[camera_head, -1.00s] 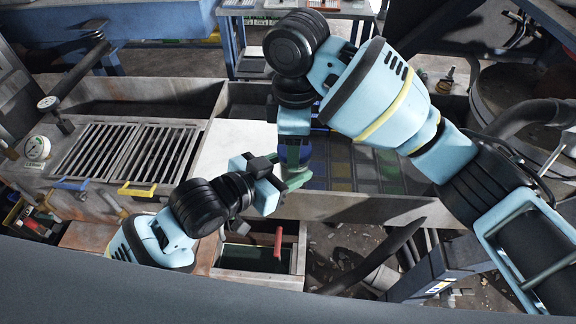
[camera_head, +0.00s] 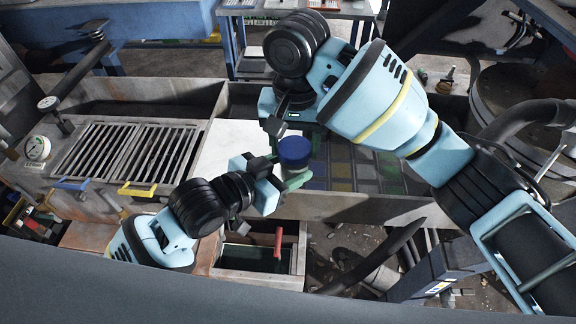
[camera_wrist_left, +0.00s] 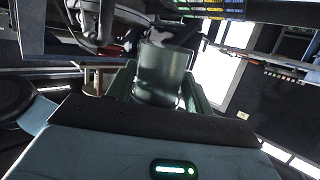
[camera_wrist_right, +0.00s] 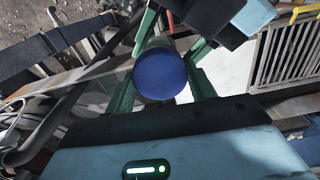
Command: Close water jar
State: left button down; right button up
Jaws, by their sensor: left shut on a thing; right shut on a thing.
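The water jar (camera_head: 292,170) is a clear greyish cylinder, mostly hidden in the head view. It shows better in the left wrist view (camera_wrist_left: 162,72), between the green fingers of my left gripper (camera_wrist_left: 160,85). In the head view, my left gripper (camera_head: 288,180) is shut on the jar. The round blue lid (camera_head: 294,150) is at the jar's top; I cannot tell whether it is fully seated. It also shows in the right wrist view (camera_wrist_right: 160,75), between the fingers of my right gripper (camera_wrist_right: 160,80), which is shut on it.
Behind the hands is a metal trough (camera_head: 380,205) with coloured screen panels. A white board (camera_head: 225,150) lies left of the jar, beside a slatted grate (camera_head: 125,150). A box with a red handle (camera_head: 278,242) is below. A black pipe (camera_head: 375,260) is at lower right.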

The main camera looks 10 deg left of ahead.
jog(key=shift+o, duration=0.2)
jog(key=m, duration=0.4)
jog(key=shift+m, duration=0.4)
jog(key=m, duration=0.3)
jog(key=shift+m, duration=0.4)
jog(key=shift+c, duration=0.2)
jog(key=o, duration=1.2)
jog(key=shift+c, duration=0.2)
notch_tip(320, 180, up, 12)
